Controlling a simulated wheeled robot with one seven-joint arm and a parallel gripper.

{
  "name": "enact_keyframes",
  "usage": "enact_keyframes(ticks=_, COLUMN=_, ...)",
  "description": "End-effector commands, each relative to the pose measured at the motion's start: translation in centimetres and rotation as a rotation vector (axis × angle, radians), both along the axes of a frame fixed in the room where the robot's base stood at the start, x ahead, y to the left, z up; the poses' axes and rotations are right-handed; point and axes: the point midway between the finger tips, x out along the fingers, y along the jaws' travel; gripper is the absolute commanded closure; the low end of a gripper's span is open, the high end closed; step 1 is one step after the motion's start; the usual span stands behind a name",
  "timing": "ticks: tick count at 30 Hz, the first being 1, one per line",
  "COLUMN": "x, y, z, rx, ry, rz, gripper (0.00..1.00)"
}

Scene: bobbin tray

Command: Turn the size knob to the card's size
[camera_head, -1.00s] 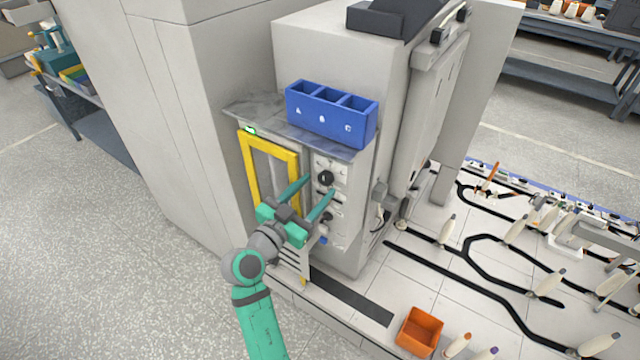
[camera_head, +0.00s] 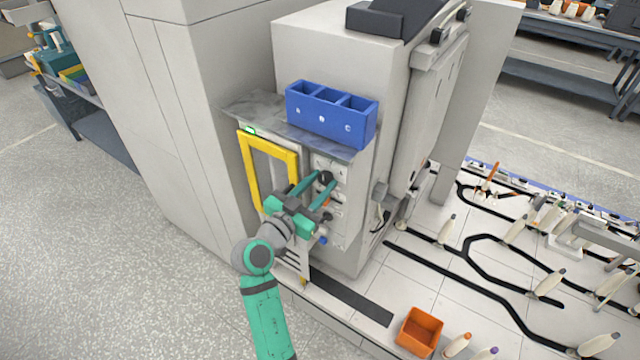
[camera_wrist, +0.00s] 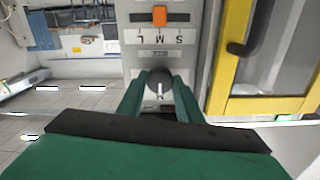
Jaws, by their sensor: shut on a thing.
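My gripper (camera_head: 325,182) is shut on a dark round knob (camera_head: 325,177) on the pale control panel (camera_head: 337,228) of the machine. In the wrist view the knob (camera_wrist: 159,82) sits between the two green fingers, with a pale pointer mark running toward the bottom of that view. An orange piece (camera_wrist: 159,15) lies across a dark slot in that view, and the letters S, M and L (camera_wrist: 160,38) are printed between it and the knob. The fingers hide part of the panel in the head view. I cannot make out a size card.
A yellow-framed door (camera_head: 250,172) with a dark handle (camera_wrist: 243,48) is beside the panel. A blue three-part bin (camera_head: 330,118) stands on the ledge above. An orange box (camera_head: 419,331) and several bobbins are on the white surface at the lower right.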

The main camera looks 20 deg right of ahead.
Motion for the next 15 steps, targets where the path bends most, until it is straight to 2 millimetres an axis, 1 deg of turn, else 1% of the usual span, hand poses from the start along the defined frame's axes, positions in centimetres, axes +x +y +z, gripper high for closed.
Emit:
enact_keyframes(ticks=8, x=-0.01, y=0.07, z=-0.04, rx=-0.063, ry=0.083, rz=0.001, gripper=0.9)
enact_keyframes(ticks=15, x=0.0, y=0.14, z=-0.04, rx=-0.183, ry=0.236, rz=0.002, gripper=0.9)
